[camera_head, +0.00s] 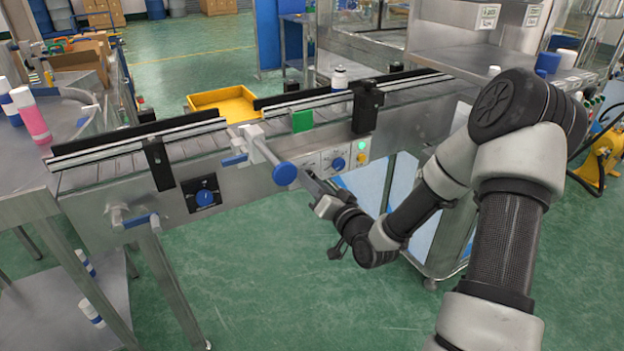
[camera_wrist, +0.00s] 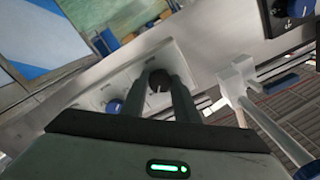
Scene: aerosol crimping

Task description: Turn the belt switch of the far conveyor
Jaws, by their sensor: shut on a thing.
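The far conveyor (camera_head: 390,125) runs to the back right, with a pale control panel (camera_head: 325,160) on its front side. In the wrist view a small dark round switch (camera_wrist: 159,80) with a light mark sits on this panel (camera_wrist: 180,58). My gripper (camera_wrist: 161,92) has its two dark fingers on either side of the switch and is shut on it. In the head view my gripper (camera_head: 308,173) is at the panel, and the switch is hidden there. A blue knob (camera_head: 338,163) and a lit green light (camera_head: 361,146) are on the panel to the right.
A bracket rod with a blue round end (camera_head: 285,174) sticks out close to my gripper. The near conveyor's blue knob (camera_head: 205,197) sits on a black plate at left. A white bottle (camera_head: 339,77) stands on the belt. A yellow tray (camera_head: 220,101) lies behind.

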